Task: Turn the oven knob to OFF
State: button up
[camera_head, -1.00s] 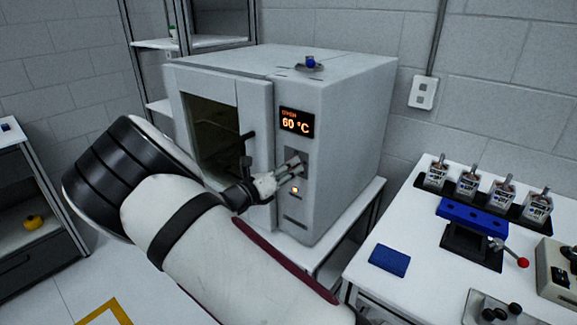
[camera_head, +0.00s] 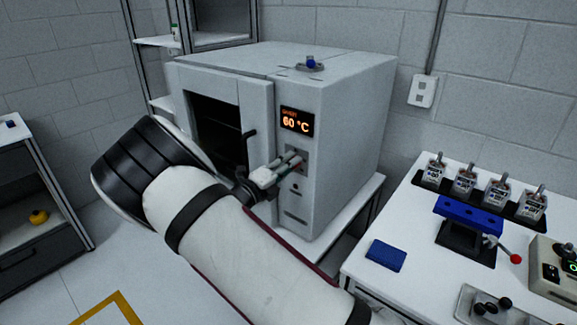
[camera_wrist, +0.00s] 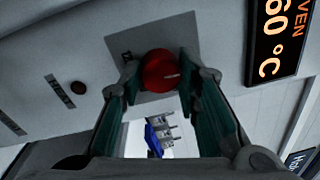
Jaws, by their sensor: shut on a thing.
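The white oven (camera_head: 345,135) stands on a bench, and its orange display (camera_head: 296,121) reads 60 °C. My gripper (camera_head: 294,160) is at the control panel below the display. My gripper's two green-padded fingers are shut on the knob, one on each side. The plate's lettering is too small to read. A small indicator (camera_head: 295,186) below the knob is dark.
The oven door handle (camera_head: 246,146) is close to the left of my gripper. A wall socket (camera_head: 422,90) is behind.

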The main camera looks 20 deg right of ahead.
jog(key=shift+n, duration=0.5)
jog(key=o, duration=1.2)
jog(key=shift+a, duration=0.1)
jog(key=v, duration=1.2)
